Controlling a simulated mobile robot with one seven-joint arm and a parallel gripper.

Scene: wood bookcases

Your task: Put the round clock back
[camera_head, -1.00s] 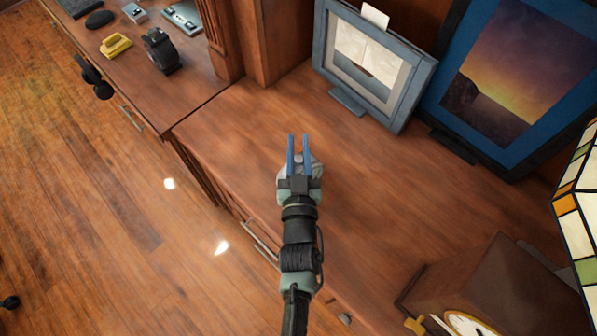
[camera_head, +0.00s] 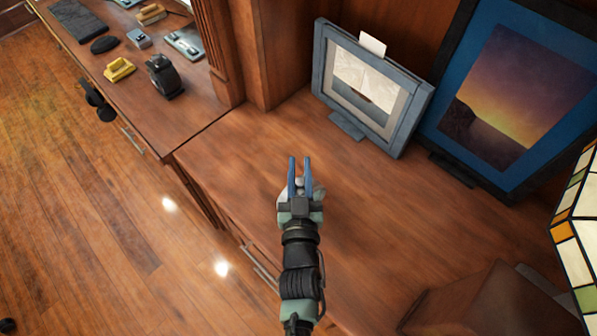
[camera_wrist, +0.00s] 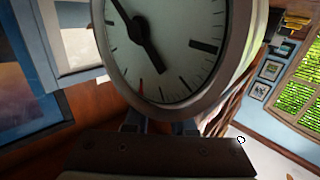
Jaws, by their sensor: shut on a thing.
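The round clock (camera_wrist: 180,40) fills the upper middle of the wrist view. It has a pale dial, dark hour marks, dark hands, one red hand and a light rim. My gripper (camera_head: 300,166) has blue fingers and is shut on the clock. In the head view, a small pale part of the clock (camera_head: 318,192) shows beside and under the fingers, and the rest is hidden. The gripper and clock are over the wooden cabinet top (camera_head: 240,150). I cannot tell whether the clock touches the surface.
A grey-blue picture frame (camera_head: 412,125) and a larger blue-framed sunset picture (camera_head: 440,120) stand at the back. A brown wooden case (camera_head: 480,305) and a stained-glass lamp (camera_head: 575,250) are at the right. A black tape dispenser (camera_head: 163,76) stands on the left desk. The cabinet top's middle is clear.

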